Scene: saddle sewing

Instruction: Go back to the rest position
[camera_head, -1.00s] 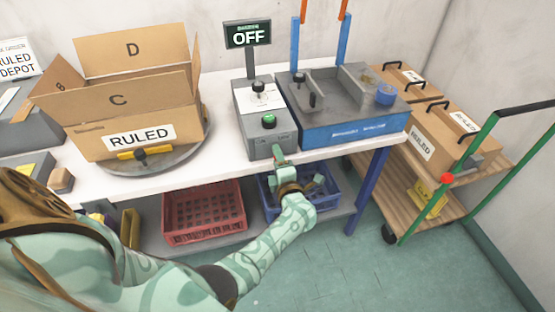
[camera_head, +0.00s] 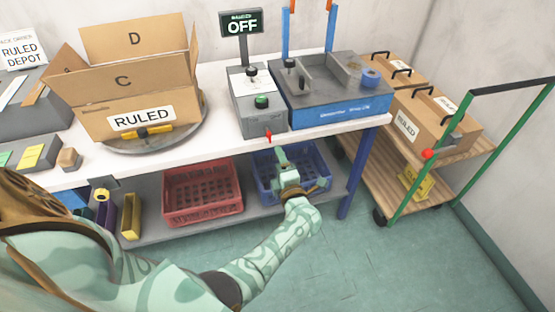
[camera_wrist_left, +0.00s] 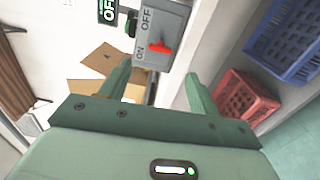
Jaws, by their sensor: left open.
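My left gripper (camera_head: 281,155) is open and empty in front of the table's front edge, just below a small red switch lever (camera_head: 268,135) on the front of the grey control box (camera_head: 258,105). In the left wrist view my left gripper's two fingers (camera_wrist_left: 156,85) stand wide apart with nothing between them. The red lever (camera_wrist_left: 160,47) shows beyond them, apart from the fingers, on a plate marked ON and OFF. The sign (camera_head: 242,22) above the box reads OFF. My right gripper is not in view.
An open carton labelled RULED (camera_head: 115,92) sits on a round turntable (camera_head: 190,140). A blue machine (camera_head: 345,112) stands right of the control box. Red (camera_head: 203,190) and blue (camera_head: 330,165) crates lie on the lower shelf. A cart (camera_head: 465,160) with boxes stands at right. The floor in front is free.

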